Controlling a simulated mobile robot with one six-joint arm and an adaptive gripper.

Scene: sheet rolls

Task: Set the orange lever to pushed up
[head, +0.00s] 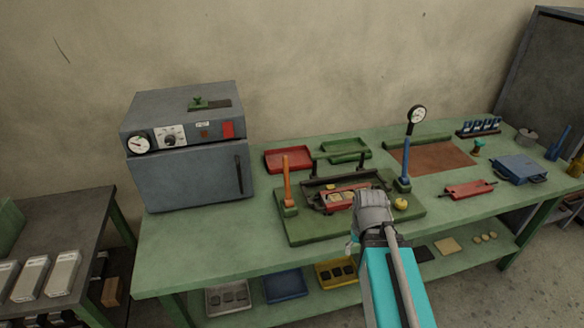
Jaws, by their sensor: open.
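A grey oven (190,150) stands on the bench at left. Red (289,159) and green (345,150) trays lie behind the board. A yellow knob (401,203) sits close to my gripper's right. The bench front left of the board is clear.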

